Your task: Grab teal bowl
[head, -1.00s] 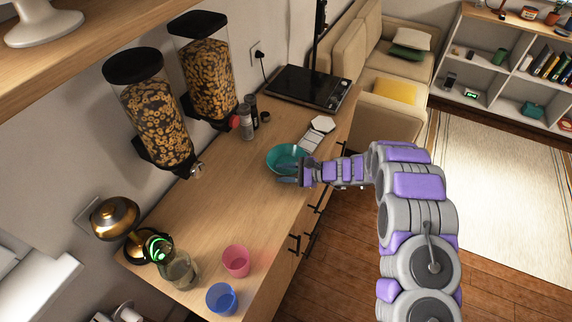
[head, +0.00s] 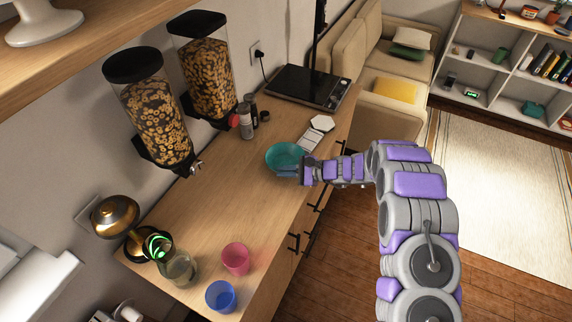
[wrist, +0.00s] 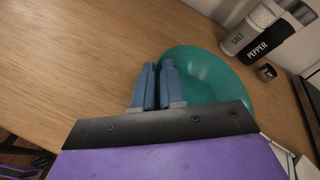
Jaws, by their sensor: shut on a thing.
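The teal bowl (head: 284,157) sits on the wooden counter near its front edge in the head view. In the wrist view the bowl (wrist: 205,80) lies just beyond and to the right of my fingers, partly hidden behind them and the wrist. My gripper (head: 291,169) is at the bowl's near rim. In the wrist view my gripper (wrist: 158,72) has its two blue fingers close together at the left part of the rim, shut on it. The pinched piece of rim itself is hidden between the fingers.
Salt (wrist: 247,30) and pepper (wrist: 268,43) shakers stand beyond the bowl. Cereal dispensers (head: 150,110) hang along the wall. The counter's middle is clear.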

